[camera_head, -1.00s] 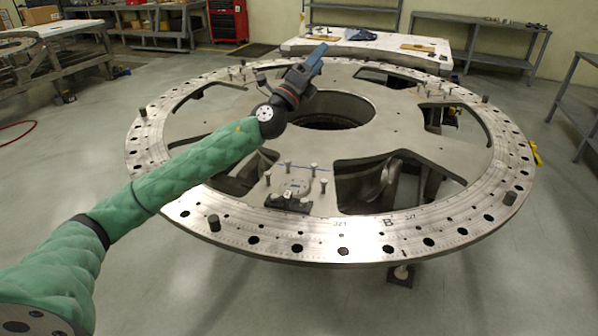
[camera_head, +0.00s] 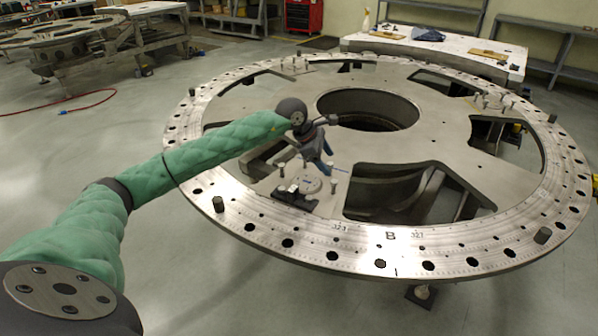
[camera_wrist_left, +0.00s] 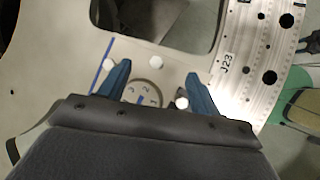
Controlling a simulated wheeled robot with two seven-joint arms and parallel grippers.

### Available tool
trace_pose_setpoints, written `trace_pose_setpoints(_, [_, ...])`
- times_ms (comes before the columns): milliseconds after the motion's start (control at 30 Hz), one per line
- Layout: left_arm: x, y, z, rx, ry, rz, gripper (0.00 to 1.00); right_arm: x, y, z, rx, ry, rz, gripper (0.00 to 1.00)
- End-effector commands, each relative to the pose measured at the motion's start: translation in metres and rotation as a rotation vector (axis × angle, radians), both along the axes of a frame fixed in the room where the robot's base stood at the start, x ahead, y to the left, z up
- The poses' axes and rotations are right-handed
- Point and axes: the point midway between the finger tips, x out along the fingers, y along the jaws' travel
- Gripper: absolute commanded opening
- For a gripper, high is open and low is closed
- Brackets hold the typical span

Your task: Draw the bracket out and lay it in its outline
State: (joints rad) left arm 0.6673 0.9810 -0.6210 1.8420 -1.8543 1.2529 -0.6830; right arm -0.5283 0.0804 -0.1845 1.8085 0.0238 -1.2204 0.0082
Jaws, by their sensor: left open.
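My left gripper (camera_head: 323,165) hangs over the near part of the turret plate (camera_head: 250,100), its blue fingers pointing down. In the left wrist view its fingers (camera_wrist_left: 157,72) are spread, with nothing held between them. Below them lies a round grey disc (camera_wrist_left: 142,93) with numbers, partly hidden by the gripper; it also shows in the head view (camera_head: 311,185). A small dark block (camera_head: 295,197) with a lighter top sits beside the disc, near the rim. I cannot tell for certain which part is the bracket. A blue line (camera_wrist_left: 101,64) is marked on the plate.
Several upright pins (camera_head: 334,186) stand around the disc. Large cutouts (camera_head: 390,195) and a central hole (camera_head: 368,108) open in the plate. Dark pegs (camera_head: 218,204) stand on the rim. A worktable (camera_head: 435,50) stands behind.

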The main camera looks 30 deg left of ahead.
Motion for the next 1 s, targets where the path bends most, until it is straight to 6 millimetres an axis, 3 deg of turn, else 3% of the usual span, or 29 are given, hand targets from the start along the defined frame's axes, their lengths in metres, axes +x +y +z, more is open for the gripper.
trace_pose_setpoints(200, [-0.037, 0.052, -0.026, 0.315, 0.188, -0.107, 0.64, 0.006, 0.001, -0.002, 0.008, -0.040, -0.003, 0.51])
trace_pose_setpoints(400, [-0.066, 0.074, -0.031, 0.446, 0.329, -0.210, 0.64, 0.012, 0.002, -0.001, 0.013, -0.067, -0.005, 0.51])
trace_pose_setpoints(667, [-0.070, 0.076, -0.036, 0.465, 0.338, -0.271, 0.64, 0.010, 0.001, -0.008, 0.011, -0.067, -0.006, 0.51])
trace_pose_setpoints(1000, [-0.070, 0.075, -0.071, 0.463, 0.339, -0.271, 0.64, -0.002, -0.008, -0.051, 0.000, -0.072, -0.005, 0.51])
